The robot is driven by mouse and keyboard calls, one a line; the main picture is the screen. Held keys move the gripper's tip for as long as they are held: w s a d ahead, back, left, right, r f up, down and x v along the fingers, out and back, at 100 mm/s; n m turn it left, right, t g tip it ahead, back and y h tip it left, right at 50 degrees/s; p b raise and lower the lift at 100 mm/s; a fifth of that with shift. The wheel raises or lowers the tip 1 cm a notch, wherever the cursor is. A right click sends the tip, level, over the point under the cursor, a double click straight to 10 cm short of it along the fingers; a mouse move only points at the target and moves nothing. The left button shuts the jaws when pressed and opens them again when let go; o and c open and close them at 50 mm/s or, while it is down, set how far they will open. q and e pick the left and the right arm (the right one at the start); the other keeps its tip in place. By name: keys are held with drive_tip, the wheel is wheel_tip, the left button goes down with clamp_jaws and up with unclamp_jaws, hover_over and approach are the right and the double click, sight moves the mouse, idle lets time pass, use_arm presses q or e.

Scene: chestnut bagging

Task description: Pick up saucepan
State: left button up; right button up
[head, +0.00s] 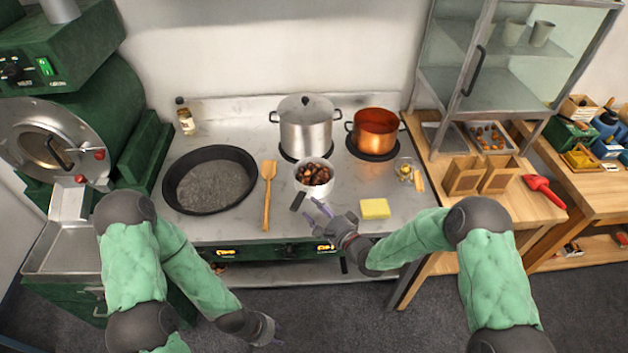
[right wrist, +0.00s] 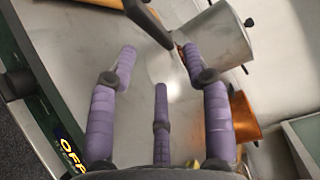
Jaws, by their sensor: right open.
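The saucepan (head: 301,184) is a small white pan full of brown chestnuts (head: 314,174). It stands at the front middle of the counter, before the steel pot. Its dark handle (head: 298,201) points to the front left. My right gripper (head: 316,214) is just in front of the saucepan, close to the handle, with its purple fingers spread and nothing between them. In the right wrist view, the dark handle (right wrist: 148,22) lies beyond the open fingers (right wrist: 160,85); I cannot tell whether they touch it. My left gripper (head: 274,336) hangs low in front of the counter; its fingers are too small to read.
A lidded steel pot (head: 306,132) and a copper pot (head: 375,135) stand behind. A black pan (head: 208,208) and a wooden spatula (head: 267,200) lie left. A yellow sponge (head: 375,209) lies right of my right gripper. Wooden boxes (head: 463,176) stand on the side table.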

sight(304, 198)
drive_tip(key=shift+b+x, duration=0.6)
drive_tip(key=shift+x, duration=2.7)
drive_tip(key=shift+a+r, duration=0.1)
clamp_jaws()
drive_tip(key=shift+r, duration=0.2)
